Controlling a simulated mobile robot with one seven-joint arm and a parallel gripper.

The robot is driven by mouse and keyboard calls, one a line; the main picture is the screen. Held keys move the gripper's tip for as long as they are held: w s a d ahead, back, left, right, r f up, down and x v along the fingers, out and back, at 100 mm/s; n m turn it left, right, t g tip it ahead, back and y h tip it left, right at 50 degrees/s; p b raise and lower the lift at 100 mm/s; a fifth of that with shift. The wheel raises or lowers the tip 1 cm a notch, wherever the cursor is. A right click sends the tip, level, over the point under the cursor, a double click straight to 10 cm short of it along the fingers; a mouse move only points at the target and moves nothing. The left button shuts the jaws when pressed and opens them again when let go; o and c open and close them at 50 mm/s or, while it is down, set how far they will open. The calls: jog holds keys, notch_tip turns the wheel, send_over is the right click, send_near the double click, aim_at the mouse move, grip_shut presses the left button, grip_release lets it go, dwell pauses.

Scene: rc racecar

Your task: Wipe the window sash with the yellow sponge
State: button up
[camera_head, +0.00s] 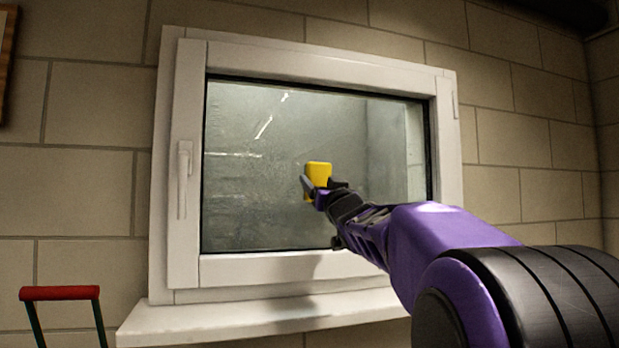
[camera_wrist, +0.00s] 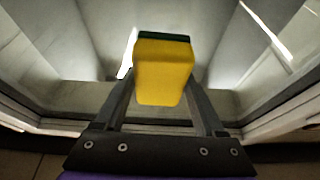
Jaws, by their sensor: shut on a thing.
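The yellow sponge (camera_head: 318,172) is held by my gripper (camera_head: 322,188) in front of the glass of the window sash (camera_head: 300,268), near the middle of the pane. In the wrist view the sponge (camera_wrist: 163,75) sits between the two fingers of my gripper (camera_wrist: 163,88), with a dark green layer on its far side. My gripper is shut on it. The glass looks grey and hazy with streaks. I cannot tell whether the sponge touches the glass. The white frame surrounds the pane, and part of its right and lower side is hidden behind my arm.
A white handle (camera_head: 184,178) stands out on the left side of the frame. A white sill (camera_head: 240,318) juts out below the window. A red-topped handle (camera_head: 60,293) on dark green posts stands at the lower left. A block wall (camera_head: 90,190) surrounds the window.

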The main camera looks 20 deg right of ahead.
jog(key=shift+d, duration=0.7)
jog(key=d+p, duration=0.2)
jog(key=d, duration=0.1)
jog(key=shift+f, duration=0.1)
jog(key=shift+s, duration=0.15)
jog(key=shift+s+b, duration=0.35)
jog(key=shift+s, duration=2.55)
jog(key=s, duration=0.3)
